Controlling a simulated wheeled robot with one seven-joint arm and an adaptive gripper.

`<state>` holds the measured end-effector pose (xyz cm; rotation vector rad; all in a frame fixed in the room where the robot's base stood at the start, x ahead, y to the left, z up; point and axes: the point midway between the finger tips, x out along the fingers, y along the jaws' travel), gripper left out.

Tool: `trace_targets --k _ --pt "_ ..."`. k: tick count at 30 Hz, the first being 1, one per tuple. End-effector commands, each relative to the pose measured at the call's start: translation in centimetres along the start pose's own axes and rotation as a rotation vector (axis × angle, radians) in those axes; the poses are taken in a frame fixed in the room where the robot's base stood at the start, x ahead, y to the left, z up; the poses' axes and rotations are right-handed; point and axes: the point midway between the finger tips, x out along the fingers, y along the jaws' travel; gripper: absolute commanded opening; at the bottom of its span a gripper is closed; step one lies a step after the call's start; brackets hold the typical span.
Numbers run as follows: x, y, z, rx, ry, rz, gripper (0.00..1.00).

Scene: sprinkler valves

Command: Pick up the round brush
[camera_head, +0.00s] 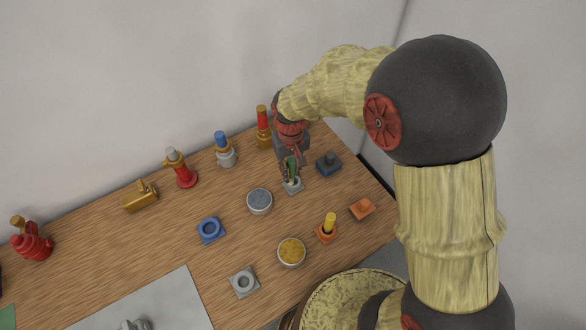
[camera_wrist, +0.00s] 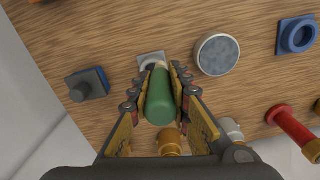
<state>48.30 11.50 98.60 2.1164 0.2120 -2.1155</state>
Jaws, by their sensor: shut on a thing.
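The round brush (camera_wrist: 160,98) appears as a green cylinder with a rounded end, between my fingers in the wrist view. Its green part also shows in the head view (camera_head: 290,165). My gripper (camera_wrist: 162,72) is shut on it from both sides, pointing down at the table. A light grey square holder (camera_head: 293,187) is at the brush's lower end, and its edge shows in the wrist view (camera_wrist: 150,58). The bristles are not visible. I cannot tell whether the brush's lower end still sits in the holder or is just above it.
A dark blue-grey block (camera_head: 328,164) and a round grey-topped dish (camera_head: 259,201) stand close on either side. A red-topped brass piece (camera_head: 263,128) is behind left. Several other fittings are spread over the wooden table (camera_head: 150,245). A wall runs behind the table.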

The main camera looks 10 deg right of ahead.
Motion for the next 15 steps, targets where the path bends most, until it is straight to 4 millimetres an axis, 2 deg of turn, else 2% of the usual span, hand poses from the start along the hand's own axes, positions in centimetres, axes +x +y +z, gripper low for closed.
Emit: trace_targets --k 1,5,15 --pt "-1.1 -0.5 0.6 -0.003 0.003 0.0 0.0" --pt "-3.3 -1.4 2.1 -0.002 0.003 0.0 0.0" --pt "-5.6 -4.7 7.0 -0.003 0.002 0.0 0.0"
